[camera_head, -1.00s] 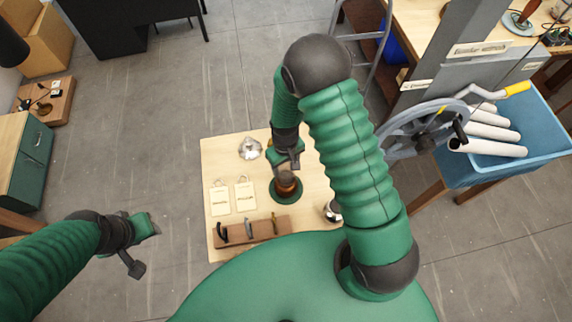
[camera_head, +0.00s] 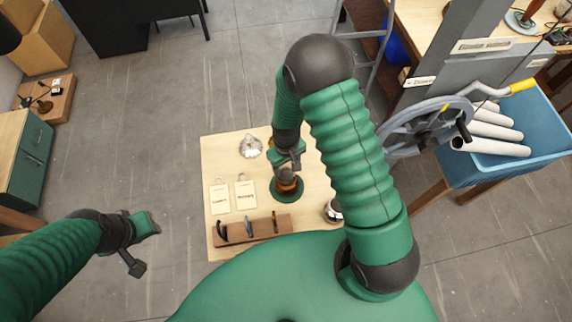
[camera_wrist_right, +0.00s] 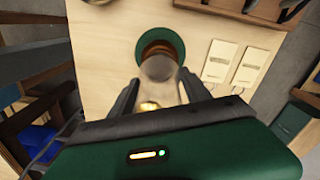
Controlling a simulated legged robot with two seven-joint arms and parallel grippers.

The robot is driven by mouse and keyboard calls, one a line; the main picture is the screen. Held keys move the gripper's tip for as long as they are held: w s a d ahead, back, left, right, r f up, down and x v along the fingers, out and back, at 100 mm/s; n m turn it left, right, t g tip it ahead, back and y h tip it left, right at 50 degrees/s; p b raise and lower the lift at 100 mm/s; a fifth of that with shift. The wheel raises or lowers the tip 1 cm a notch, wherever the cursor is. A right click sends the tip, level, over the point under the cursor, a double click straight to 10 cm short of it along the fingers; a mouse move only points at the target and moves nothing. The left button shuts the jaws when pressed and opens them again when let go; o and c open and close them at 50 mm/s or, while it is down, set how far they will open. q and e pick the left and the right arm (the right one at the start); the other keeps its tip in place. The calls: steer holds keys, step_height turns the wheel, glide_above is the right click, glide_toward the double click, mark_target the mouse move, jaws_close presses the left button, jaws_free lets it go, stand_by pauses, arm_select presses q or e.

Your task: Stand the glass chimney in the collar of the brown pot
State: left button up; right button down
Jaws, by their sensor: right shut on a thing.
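The brown pot (camera_head: 287,186) stands on a round green base (camera_head: 281,198) on the pale wooden table. In the right wrist view the pot (camera_wrist_right: 161,47) shows just beyond my fingertips, ringed by the green base (camera_wrist_right: 142,27). My right gripper (camera_head: 291,162) is above the pot, pointing down. In the right wrist view, my right gripper (camera_wrist_right: 158,88) is shut on the clear glass chimney (camera_wrist_right: 160,80), whose far end overlaps the pot's top. I cannot tell whether it sits in the collar. My left gripper (camera_head: 142,246) hangs at the left, away from the table; its jaw state is unclear.
Two labelled cards (camera_head: 245,194) lie left of the pot. A brown rack (camera_head: 257,231) with several tools stands at the table's front. A shiny faceted piece (camera_head: 250,147) lies at the back, and a metal item (camera_head: 333,211) is on the right. A hand wheel (camera_head: 425,127) stands farther right.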

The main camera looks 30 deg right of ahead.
steer(key=c, duration=0.5)
jaws_free()
steer(key=shift+o, duration=0.4)
steer(key=shift+w, duration=0.1)
steer(key=shift+r, duration=0.3)
step_height(320, 180, up, 16)
steer(key=b, duration=0.3)
steer(key=shift+r+b, duration=0.1)
steer(key=shift+b, duration=0.3)
steer(key=shift+t, duration=0.4)
steer(key=s+f+b, duration=0.1)
steer(key=f+b, duration=0.4)
steer(key=s+f+b, duration=0.1)
steer(key=f+b, duration=0.1)
steer(key=f, duration=0.1)
steer(key=shift+s+a+f+b, duration=0.2)
steer(key=shift+s+a+b, duration=0.1)
steer(key=shift+s+b, duration=0.05)
steer(key=s+a+f+t+b, duration=0.1)
steer(key=s+f+b, duration=0.4)
steer(key=f+b, duration=0.2)
steer(key=shift+f+m+t, duration=0.4)
steer(key=shift+f, duration=0.3)
